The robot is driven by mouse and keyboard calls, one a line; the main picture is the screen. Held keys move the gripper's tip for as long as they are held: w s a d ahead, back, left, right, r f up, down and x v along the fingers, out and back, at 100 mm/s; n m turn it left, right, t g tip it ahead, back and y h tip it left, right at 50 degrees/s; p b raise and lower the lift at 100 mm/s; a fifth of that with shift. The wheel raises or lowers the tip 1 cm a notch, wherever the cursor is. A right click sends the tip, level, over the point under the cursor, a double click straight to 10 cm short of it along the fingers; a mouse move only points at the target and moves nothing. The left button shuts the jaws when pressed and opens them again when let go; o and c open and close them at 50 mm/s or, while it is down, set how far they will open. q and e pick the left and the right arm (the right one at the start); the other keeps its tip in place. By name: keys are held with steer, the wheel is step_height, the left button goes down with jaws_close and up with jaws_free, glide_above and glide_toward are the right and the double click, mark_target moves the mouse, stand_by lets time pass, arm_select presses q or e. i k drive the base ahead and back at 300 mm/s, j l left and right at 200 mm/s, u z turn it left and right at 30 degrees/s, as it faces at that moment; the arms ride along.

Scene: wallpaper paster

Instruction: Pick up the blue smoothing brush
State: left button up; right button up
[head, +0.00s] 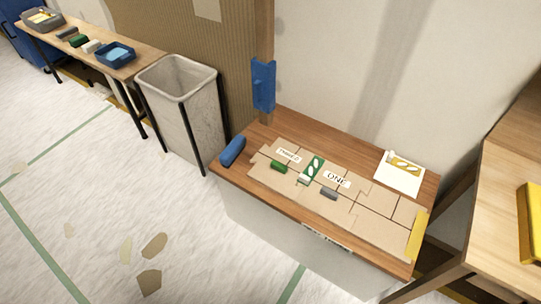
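A blue elongated object with rounded ends (232,151) lies at the left end of the low wooden table (224,170), beside the brown paper sheets. It is the loose blue item on this table and looks like the smoothing brush, though bristles cannot be made out. Neither of my grippers is in view, and nothing is touching the blue object.
A green block (279,167) and a grey block (329,194) lie on the paper sheets (385,231). A blue fixture (263,86) is on the post behind. A bin (178,80) stands left. Another table (510,190) is at right. Floor is open front left.

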mark_target(228, 158)
steer(key=i+j+z, duration=0.1)
steer(key=z, duration=0.3)
steer(key=j+z, duration=0.4)
steer(key=i+j+z, duration=0.1)
steer(key=z, duration=0.3)
